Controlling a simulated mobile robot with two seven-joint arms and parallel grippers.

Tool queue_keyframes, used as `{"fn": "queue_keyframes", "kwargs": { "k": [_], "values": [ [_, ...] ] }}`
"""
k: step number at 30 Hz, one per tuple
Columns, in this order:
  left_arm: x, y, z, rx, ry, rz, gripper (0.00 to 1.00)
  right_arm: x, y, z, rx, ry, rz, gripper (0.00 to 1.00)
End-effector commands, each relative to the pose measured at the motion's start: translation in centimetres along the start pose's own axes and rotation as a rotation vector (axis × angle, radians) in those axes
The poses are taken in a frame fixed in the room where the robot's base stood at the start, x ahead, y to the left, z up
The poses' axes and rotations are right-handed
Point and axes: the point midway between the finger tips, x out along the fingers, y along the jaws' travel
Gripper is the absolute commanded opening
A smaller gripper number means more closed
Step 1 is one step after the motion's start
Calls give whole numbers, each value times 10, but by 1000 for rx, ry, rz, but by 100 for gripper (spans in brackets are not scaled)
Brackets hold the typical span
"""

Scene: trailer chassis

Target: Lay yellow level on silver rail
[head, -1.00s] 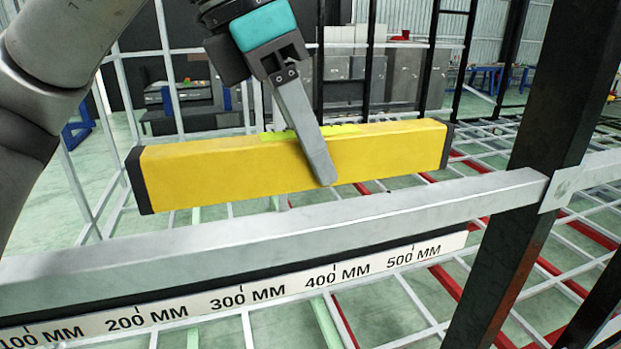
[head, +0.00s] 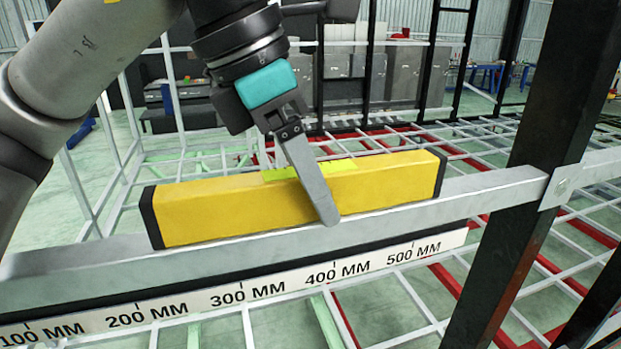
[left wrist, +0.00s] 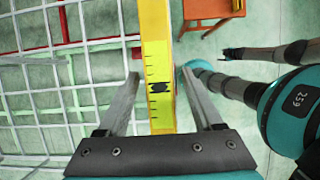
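The yellow level (head: 230,208) has black end caps and a yellow-green vial strip on top. In the head view it lies along the silver rail (head: 490,187), its lower edge meeting the rail's top. My left gripper (head: 328,218) straddles the level near its middle, one finger in front of it. In the left wrist view the level (left wrist: 156,45) runs between the two fingers of the left gripper (left wrist: 160,78), with narrow gaps beside it, so the gripper looks slightly open. The far finger is hidden in the head view. A small dark arm end (left wrist: 232,54) may be my right gripper; its fingers are unclear.
A ruler strip (head: 285,290) with millimetre marks runs below the rail. A black post (head: 525,180) stands at the rail's right. White and red frame bars (head: 480,150) spread behind. An orange table (left wrist: 212,10) shows at the top of the wrist view.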

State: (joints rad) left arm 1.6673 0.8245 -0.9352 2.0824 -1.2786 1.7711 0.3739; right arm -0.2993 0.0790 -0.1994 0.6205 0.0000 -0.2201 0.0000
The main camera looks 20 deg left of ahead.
Motion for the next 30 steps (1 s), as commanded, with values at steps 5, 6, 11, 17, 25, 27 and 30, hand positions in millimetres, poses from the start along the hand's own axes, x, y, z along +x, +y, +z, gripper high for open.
{"fn": "queue_keyframes", "kwargs": {
  "k": [5, 6, 11, 17, 25, 27, 30],
  "values": [
    [0, 0, 0, 0, 0, 0, 67, 0, 0, 0, 0, -1, 0, 71],
    [-1, 0, 0, 0, 0, 0, 67, 0, 0, 1, 0, -1, 0, 71],
    [-10, 0, 2, 0, -3, 2, 67, -2, 0, 1, 0, -2, 0, 71],
    [-52, 0, 2, 0, -6, 4, 67, 2, 0, 1, 0, -2, 0, 71],
    [-106, 0, 2, -1, -1, 2, 67, 0, 0, 1, -1, -2, 0, 71],
    [-113, 0, 2, -1, -1, 2, 67, -1, 0, 1, -1, -2, 0, 71],
    [-120, 0, 1, 0, -1, 1, 67, -1, 0, 1, -1, -2, 0, 71]
  ]
}}
